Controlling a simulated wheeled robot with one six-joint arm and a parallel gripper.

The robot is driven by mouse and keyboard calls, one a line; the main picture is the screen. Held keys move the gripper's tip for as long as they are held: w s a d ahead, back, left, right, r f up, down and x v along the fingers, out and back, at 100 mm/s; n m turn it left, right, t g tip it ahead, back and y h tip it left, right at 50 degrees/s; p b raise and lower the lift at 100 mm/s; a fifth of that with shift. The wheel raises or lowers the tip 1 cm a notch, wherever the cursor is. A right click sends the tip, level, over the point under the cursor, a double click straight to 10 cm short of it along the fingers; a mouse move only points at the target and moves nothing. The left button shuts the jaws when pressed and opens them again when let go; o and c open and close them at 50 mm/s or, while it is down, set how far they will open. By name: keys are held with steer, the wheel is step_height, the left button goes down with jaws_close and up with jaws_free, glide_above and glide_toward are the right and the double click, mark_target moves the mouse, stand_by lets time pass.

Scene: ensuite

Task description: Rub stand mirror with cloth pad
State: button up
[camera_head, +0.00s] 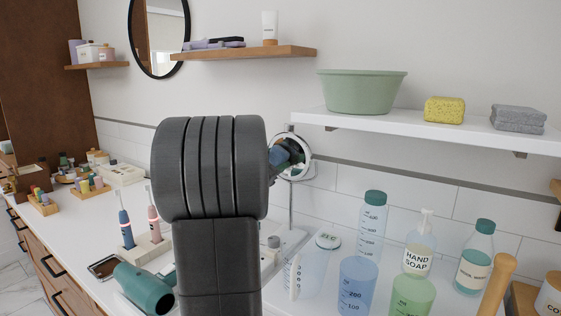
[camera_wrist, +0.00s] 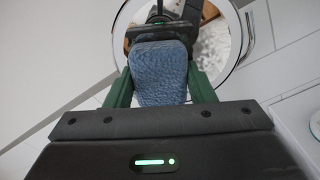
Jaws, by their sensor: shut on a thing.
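In the wrist view my gripper (camera_wrist: 160,85) is shut on a blue cloth pad (camera_wrist: 160,72), with a green finger on each side of it. The round stand mirror (camera_wrist: 236,38) is right behind the pad, and the pad and gripper cover part of its face. I cannot tell whether the pad touches the glass. In the head view the stand mirror (camera_head: 305,158) shows to the right of my arm, upright on a thin stand, its left part hidden. A bit of my gripper (camera_head: 279,158) shows in front of it; the pad cannot be made out there.
Bottles, including a hand soap bottle (camera_head: 417,258) and a blue cup (camera_head: 357,284), crowd the counter at right. A white shelf (camera_head: 450,127) above holds a green basin (camera_head: 361,92).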

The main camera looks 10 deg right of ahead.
mark_target(301, 158)
steer(key=shift+w+a, duration=0.6)
steer(key=shift+r, duration=0.45)
steer(key=shift+s+d+f+b, duration=0.1)
steer(key=shift+s+d+b, duration=0.95)
steer(key=shift+s+d, duration=0.15)
steer(key=shift+s+d+b, duration=1.75)
steer(key=shift+s+b, duration=0.05)
steer(key=shift+b, duration=0.05)
steer(key=shift+w+a+p, duration=0.95)
steer(key=shift+w+a, duration=2)
steer(key=shift+w, duration=0.05)
steer(key=v, duration=0.6)
steer(key=shift+b, duration=0.45)
